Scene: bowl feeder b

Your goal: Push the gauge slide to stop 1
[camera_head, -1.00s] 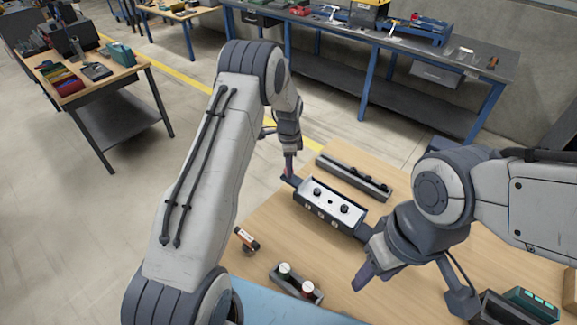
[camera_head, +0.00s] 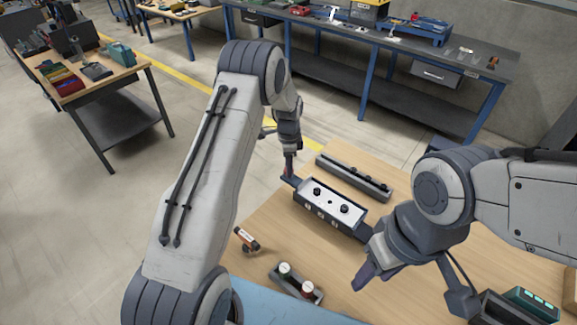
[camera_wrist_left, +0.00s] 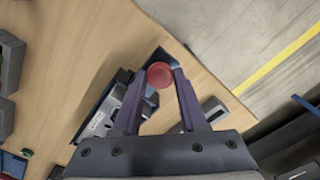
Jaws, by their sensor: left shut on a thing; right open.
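The gauge (camera_head: 331,203) is a dark block with a pale top plate and two dark knobs, lying on the wooden table. Its dark slide (camera_head: 292,181) sticks out at the upper-left end. My left gripper (camera_head: 289,172) is at that end, shut on a red round knob (camera_wrist_left: 159,75), which sits between its fingertips in the left wrist view. The gauge body (camera_wrist_left: 107,113) shows left of the fingers there. My right gripper (camera_head: 366,277) is open near the gauge's lower-right end. The stop markings are too small to read.
A small holder with two capped parts (camera_head: 297,284) and a loose cylinder (camera_head: 246,240) lie in front. A dark device with a green display (camera_head: 531,303) stands at the front right.

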